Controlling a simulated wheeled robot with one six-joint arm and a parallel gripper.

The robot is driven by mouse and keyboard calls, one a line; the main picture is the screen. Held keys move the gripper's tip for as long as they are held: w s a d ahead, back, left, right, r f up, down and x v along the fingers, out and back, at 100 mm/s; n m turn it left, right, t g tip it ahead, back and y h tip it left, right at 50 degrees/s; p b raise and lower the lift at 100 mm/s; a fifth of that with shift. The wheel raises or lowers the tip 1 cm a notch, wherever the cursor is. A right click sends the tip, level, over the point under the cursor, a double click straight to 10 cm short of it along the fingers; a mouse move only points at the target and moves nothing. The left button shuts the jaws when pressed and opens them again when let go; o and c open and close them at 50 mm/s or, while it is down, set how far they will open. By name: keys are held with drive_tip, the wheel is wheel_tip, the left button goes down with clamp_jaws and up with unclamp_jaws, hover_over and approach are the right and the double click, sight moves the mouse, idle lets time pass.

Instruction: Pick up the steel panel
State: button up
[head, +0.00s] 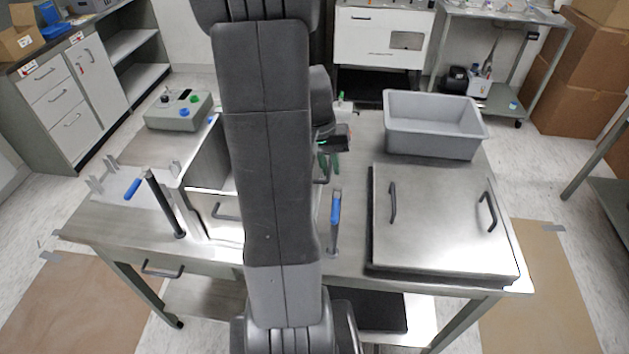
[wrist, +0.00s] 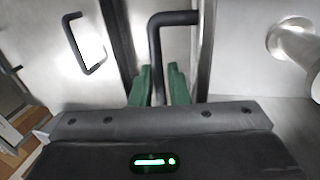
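A flat steel panel (head: 440,225) with two dark handles lies on the right of the steel table. My gripper (head: 328,163) is near the table's middle, left of that panel, beside an open steel box (head: 205,160) and partly hidden by my arm. In the wrist view, the green fingers of my gripper (wrist: 160,82) stand apart, one on each side of a dark bent handle (wrist: 175,18). A narrow gap shows between the handle and the right finger; contact is not clear. Another dark handle (wrist: 85,45) sits on a steel surface to the left.
A grey bin (head: 430,145) stands behind the flat panel. A blue-handled clamp (head: 334,212) stands between it and the steel box, and another blue handle (head: 132,189) is at the left. A control box (head: 180,115) sits at the back left. My arm hides the table's centre.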

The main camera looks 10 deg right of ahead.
drive_tip(key=shift+f, duration=0.1)
clamp_jaws()
idle(1.6)
drive_tip(key=s+d+v, duration=0.1)
drive_tip(key=d+v, duration=0.1)
drive_tip(key=v, duration=1.1)
drive_tip(key=s+d+r+v, duration=0.1)
drive_tip(key=d+v, duration=0.2)
drive_tip(key=v, duration=1.1)
drive_tip(key=shift+r, duration=0.4)
drive_tip(key=shift+d+f, duration=0.1)
